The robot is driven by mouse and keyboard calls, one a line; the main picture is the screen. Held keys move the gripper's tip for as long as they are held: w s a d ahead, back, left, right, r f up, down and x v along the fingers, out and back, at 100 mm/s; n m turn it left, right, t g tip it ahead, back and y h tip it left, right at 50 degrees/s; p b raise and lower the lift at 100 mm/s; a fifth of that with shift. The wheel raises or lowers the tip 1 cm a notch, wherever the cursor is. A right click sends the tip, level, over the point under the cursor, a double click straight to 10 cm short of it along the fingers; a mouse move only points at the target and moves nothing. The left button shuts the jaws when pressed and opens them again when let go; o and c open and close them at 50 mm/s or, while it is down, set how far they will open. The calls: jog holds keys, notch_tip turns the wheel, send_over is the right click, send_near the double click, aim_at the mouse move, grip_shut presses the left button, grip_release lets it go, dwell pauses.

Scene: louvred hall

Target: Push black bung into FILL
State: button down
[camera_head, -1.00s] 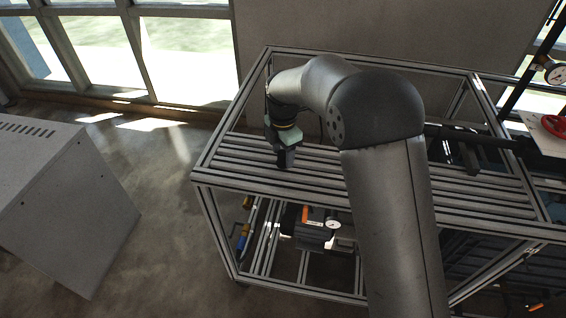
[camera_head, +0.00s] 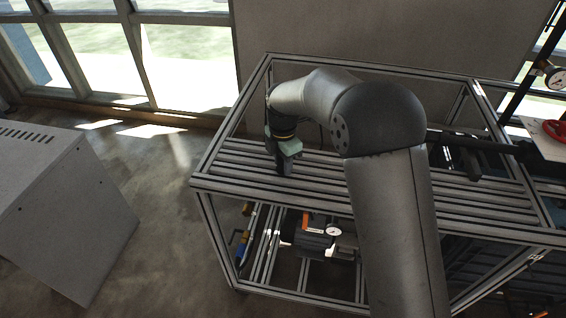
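My gripper (camera_head: 284,170) points down at the left part of the slatted top of a metal frame bench (camera_head: 225,180). Its fingertips are small and dark here, and I cannot tell whether they are open or shut or hold anything. I cannot make out a black bung. No opening marked FILL is readable in this view. My own arm covers the middle of the bench top and may hide things behind it.
Below the bench top sits a dark unit with an orange handle (camera_head: 307,219) and a round gauge (camera_head: 333,231). A grey cabinet (camera_head: 70,215) stands at left. At right are a red handwheel (camera_head: 555,129) and another gauge (camera_head: 554,77). Floor between cabinet and bench is clear.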

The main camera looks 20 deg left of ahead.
jog(key=shift+r+p, duration=1.65)
jog(key=shift+r, duration=0.9)
jog(key=shift+f, duration=0.1)
